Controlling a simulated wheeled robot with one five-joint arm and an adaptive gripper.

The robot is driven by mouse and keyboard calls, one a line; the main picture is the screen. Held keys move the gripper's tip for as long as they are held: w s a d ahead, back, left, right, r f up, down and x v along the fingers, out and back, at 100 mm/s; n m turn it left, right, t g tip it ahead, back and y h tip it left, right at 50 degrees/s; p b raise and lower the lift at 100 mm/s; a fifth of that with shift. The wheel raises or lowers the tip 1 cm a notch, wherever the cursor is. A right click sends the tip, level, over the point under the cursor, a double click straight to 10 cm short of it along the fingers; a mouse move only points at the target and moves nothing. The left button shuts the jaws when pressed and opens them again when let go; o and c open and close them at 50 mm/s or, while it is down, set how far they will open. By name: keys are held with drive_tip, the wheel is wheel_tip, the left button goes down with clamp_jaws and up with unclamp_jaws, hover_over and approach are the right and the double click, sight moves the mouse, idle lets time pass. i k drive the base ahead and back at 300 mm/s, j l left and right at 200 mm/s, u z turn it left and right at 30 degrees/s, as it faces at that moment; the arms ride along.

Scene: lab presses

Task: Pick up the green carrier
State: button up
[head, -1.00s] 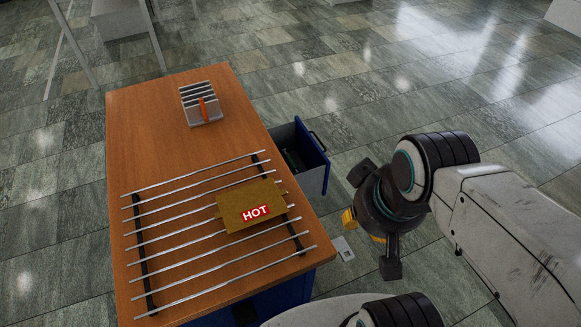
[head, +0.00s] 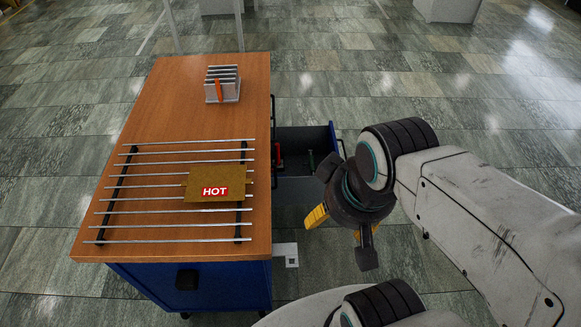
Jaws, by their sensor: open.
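A small dark green thing (head: 311,160), likely the green carrier, is partly visible inside the open drawer (head: 333,136) on the right side of the workbench. A red piece (head: 280,158) is to its left in the same drawer. Much of the drawer's inside is in shadow, and the green thing's full shape does not show. My gripper (head: 340,228), with yellow fingertips, is open and empty.
The wooden benchtop (head: 160,110) holds a metal rod rack (head: 150,211) with a brown plate marked HOT (head: 217,184). A grey slotted holder (head: 226,86) with an orange part stands at the back. A white square (head: 287,254) is on the tiled floor. Floor right of the bench is mostly clear.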

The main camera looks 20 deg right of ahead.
sight(310, 158)
drive_tip(key=l+u, duration=0.9)
drive_tip(key=l, duration=0.2)
drive_tip(key=k+l+u, duration=0.15)
drive_tip(key=l+u, duration=0.3)
drive_tip(key=k+l+u, duration=0.2)
drive_tip(key=l+u, duration=0.6)
drive_tip(key=k+l+u, duration=0.15)
drive_tip(key=l+u, duration=0.2)
drive_tip(key=k+l+u, duration=0.15)
drive_tip(key=l+u, duration=0.2)
drive_tip(key=k+l+u, duration=0.2)
drive_tip(key=l+u, duration=0.15)
drive_tip(key=k+l+u, duration=0.2)
drive_tip(key=l+u, duration=0.45)
drive_tip(key=k+l+u, duration=0.15)
drive_tip(key=l+u, duration=0.15)
drive_tip(key=k+l+u, duration=0.1)
drive_tip(key=l+u, duration=0.25)
drive_tip(key=k+l+u, duration=0.15)
drive_tip(key=l+u, duration=0.15)
